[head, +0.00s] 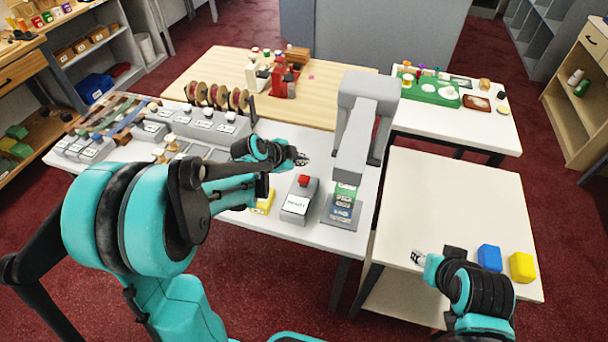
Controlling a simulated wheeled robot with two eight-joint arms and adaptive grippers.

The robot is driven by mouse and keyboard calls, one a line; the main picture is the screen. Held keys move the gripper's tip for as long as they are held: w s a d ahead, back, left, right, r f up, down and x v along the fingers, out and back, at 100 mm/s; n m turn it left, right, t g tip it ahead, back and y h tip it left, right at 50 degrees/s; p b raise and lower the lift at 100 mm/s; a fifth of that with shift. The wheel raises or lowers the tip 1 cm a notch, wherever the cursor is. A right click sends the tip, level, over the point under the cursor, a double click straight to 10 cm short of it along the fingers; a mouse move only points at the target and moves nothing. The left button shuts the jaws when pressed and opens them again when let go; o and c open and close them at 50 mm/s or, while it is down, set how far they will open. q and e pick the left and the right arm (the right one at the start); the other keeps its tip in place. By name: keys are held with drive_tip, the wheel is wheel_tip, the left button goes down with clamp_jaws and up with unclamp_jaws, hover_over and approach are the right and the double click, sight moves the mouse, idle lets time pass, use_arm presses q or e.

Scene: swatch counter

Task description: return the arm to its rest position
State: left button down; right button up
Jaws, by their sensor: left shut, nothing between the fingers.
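My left arm reaches in from the left over the white counter (335,262). My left gripper (301,159) is shut and empty, above the counter just left of the grey press-like stand (362,118). My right gripper (418,257) is at the lower right, over the pale side table (450,190); it is small in view and its fingers are hard to make out. A grey box with a red button (297,200) stands on the counter below my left gripper. Green and blue labelled pieces (342,209) sit at the foot of the stand.
A blue block (489,257) and a yellow block (522,267) stand right of my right gripper. Spools (218,97) and grey labelled boxes (200,122) fill the counter's back left. A wooden table (215,65) stands behind. The side table's middle is clear.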

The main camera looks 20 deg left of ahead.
idle(0.8)
use_arm(q)
drive_tip(key=s+r+n+y, duration=0.2)
drive_tip(key=s+n, duration=0.5)
drive_tip(key=s, duration=0.5)
drive_tip(key=s+r+n+g+y, duration=0.1)
drive_tip(key=s+r+n+y, duration=0.1)
drive_tip(key=s+n, duration=0.5)
drive_tip(key=s+r, duration=0.1)
drive_tip(key=s, duration=0.5)
idle(4.6)
